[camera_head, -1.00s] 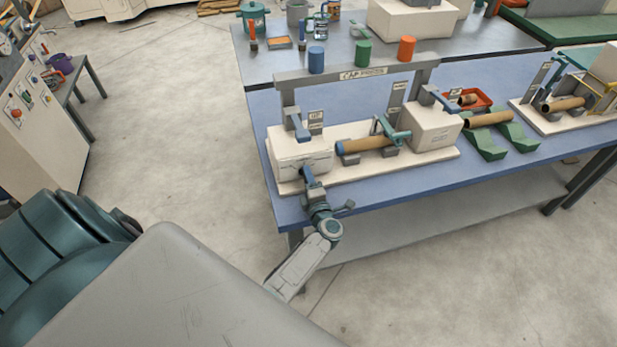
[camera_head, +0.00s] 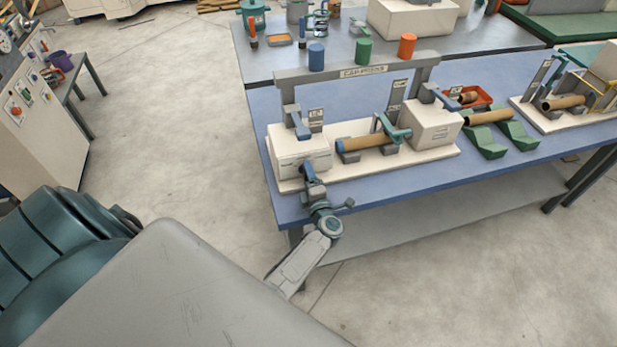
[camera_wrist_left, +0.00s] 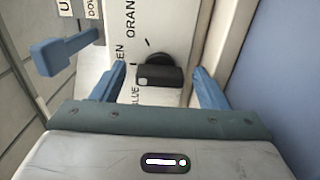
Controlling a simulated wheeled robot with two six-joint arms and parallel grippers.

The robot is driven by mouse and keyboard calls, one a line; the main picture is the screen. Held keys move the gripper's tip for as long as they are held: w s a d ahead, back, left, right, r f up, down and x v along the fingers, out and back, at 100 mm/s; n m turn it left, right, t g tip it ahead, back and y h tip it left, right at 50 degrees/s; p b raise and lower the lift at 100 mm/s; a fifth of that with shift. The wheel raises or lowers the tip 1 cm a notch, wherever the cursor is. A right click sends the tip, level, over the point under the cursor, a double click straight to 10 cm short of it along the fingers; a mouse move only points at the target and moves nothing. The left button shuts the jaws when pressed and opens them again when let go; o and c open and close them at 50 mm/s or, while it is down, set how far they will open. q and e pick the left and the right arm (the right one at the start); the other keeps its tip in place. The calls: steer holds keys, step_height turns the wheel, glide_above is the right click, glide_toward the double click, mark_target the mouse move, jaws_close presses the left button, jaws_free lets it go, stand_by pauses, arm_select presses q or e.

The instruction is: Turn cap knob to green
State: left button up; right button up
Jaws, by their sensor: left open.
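The cap knob (camera_wrist_left: 165,76) is a black bar-shaped knob on a white panel, seen in the left wrist view. The labels around it are partly cut off or hidden; "ORAN", "EEN" and "LUE" can be read. A pale mark shows near the knob's left end, on the side of "EEN" and "LUE"; I cannot tell exactly which it points at. My left gripper (camera_wrist_left: 160,72) is open, with one blue finger on each side of the knob and gaps between. In the head view my left gripper (camera_head: 311,178) is at the front of the cap press's left white block (camera_head: 300,148).
The cap press stands on a blue table (camera_head: 390,198), with a brown tube (camera_head: 364,143) across its middle. Blue (camera_head: 316,57), green (camera_head: 364,52) and orange (camera_head: 407,46) caps stand on top. A blue lever (camera_wrist_left: 62,52) shows left of the knob in the wrist view.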

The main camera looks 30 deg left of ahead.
arm_select(q)
steer(key=b+v, duration=0.3)
steer(key=v, duration=0.7)
steer(key=shift+s+d+b, duration=0.25)
steer(key=shift+s+b, duration=0.05)
steer(key=shift+b, duration=0.1)
